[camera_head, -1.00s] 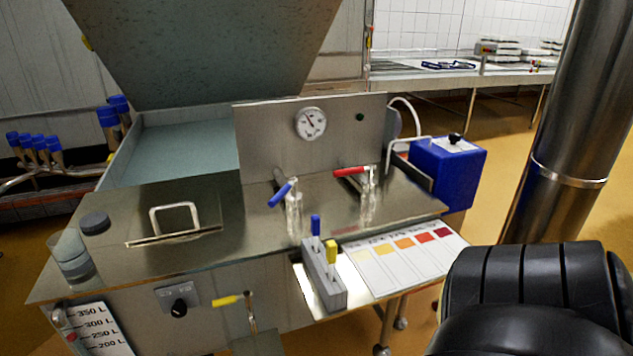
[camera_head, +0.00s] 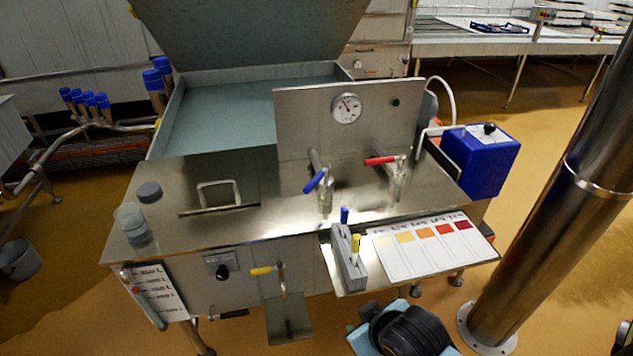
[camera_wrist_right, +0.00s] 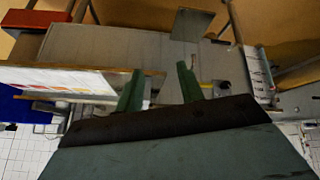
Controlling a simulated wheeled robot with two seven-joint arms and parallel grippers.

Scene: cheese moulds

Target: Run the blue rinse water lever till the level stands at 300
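The blue lever (camera_head: 316,181) sits on a steel tap on the bench top, in front of the upright panel, left of the red lever (camera_head: 381,160). The level scale (camera_head: 165,294) is on the bench's front left corner; a red mark (camera_head: 137,289) shows on it, near the 250 line in the earlier head view. In the right wrist view, the scale (camera_wrist_right: 262,75) is at the right. My right gripper (camera_wrist_right: 158,85) has its two green fingers apart, with nothing visible between them and the bench beyond. My left gripper is not in view.
A colour chart (camera_head: 401,256) and a grey holder (camera_head: 345,262) with blue and yellow handles stand at the front right. A yellow-handled tap (camera_head: 262,271) and a black knob (camera_head: 222,272) are on the front. A blue box (camera_head: 480,165) and steel column (camera_head: 580,210) stand right.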

